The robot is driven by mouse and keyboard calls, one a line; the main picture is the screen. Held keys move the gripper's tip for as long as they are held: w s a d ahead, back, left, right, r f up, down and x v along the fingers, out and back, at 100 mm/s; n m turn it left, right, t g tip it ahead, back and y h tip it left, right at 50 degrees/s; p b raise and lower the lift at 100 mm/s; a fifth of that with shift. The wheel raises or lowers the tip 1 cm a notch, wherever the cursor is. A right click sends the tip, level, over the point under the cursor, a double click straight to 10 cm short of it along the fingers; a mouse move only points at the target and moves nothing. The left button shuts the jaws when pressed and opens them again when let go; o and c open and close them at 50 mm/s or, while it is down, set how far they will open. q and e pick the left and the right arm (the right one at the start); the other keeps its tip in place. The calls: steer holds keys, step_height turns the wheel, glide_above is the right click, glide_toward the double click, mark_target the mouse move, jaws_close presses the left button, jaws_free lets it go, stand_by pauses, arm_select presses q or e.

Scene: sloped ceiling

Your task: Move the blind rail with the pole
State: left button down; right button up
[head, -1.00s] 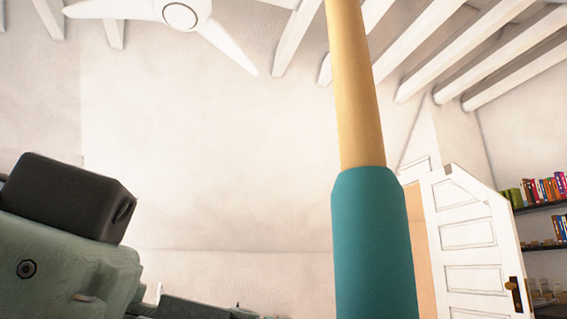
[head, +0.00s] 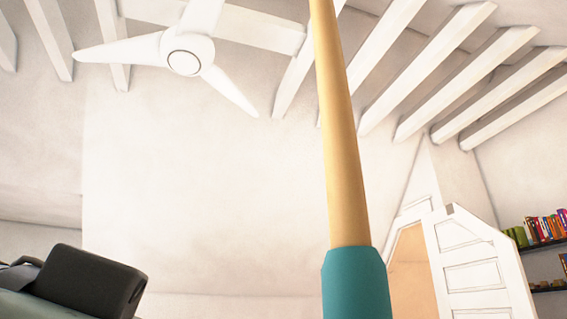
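The pole (head: 341,140) stands nearly upright close in front of the head camera, right of the middle. It has a tan wooden shaft and a teal grip sleeve (head: 356,285) at the bottom. Its upper end runs out of the top of the picture, so its tip is hidden. I cannot make out the blind rail. Part of my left arm, with a dark block, shows at the lower left, but its gripper fingers are out of view. My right gripper is not in view either, so what holds the pole is not shown.
A white ceiling fan (head: 184,54) hangs at the upper left. White beams (head: 425,70) cross the sloped ceiling at the right. A white panelled door (head: 478,262) stands ajar at the lower right, beside a bookshelf (head: 545,240). The pale wall in the middle is bare.

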arm_select(q)
steer(key=shift+w+f, duration=0.1)
steer(key=shift+f, duration=0.2)
stand_by(0.4)
steer(key=shift+f, duration=0.1)
steer(key=shift+f+b, duration=1.3)
steer(key=shift+b, duration=0.05)
steer(key=shift+f, duration=0.1)
